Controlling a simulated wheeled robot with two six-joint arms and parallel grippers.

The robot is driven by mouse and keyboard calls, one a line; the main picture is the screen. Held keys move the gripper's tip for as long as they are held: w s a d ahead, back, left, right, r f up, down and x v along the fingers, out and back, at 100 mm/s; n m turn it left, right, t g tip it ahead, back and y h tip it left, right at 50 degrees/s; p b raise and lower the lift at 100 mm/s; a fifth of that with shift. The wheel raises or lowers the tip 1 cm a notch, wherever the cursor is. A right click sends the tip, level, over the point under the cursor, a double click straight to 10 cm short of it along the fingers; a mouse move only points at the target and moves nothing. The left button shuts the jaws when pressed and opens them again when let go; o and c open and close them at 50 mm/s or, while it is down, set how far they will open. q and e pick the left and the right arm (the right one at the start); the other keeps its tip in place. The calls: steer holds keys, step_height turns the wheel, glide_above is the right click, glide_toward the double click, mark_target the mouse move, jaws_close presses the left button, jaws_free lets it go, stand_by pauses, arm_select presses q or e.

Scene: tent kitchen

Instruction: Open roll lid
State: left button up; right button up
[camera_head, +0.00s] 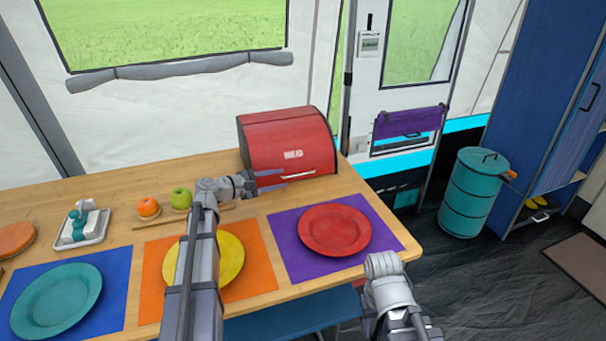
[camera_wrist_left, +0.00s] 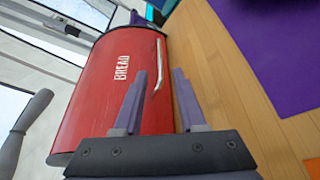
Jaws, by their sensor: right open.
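The red bread box (camera_head: 290,140) stands at the back right of the wooden table with its curved roll lid (camera_head: 283,133) down. A pale bar handle (camera_wrist_left: 158,66) runs along the lid's lower front edge. My left gripper (camera_head: 276,180) is in front of the box at handle height. In the left wrist view its two fingers (camera_wrist_left: 158,82) are apart, with the handle ahead between the tips and nothing held. I cannot tell whether a finger touches the lid. My right gripper (camera_head: 383,264) is low beside the table's right corner, open; its fingers are hard to make out.
A red plate (camera_head: 335,230) on a purple mat (camera_head: 393,236) lies in front of the box. A yellow plate (camera_head: 230,258) is partly under my left arm. An orange (camera_head: 148,207) and a green apple (camera_head: 181,198) sit left. A teal barrel (camera_head: 470,195) stands on the floor.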

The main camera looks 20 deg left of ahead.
mark_target(294, 176)
arm_select(q)
steer(key=shift+b+x, duration=0.9)
steer(key=shift+x, duration=3.05)
jaws_close()
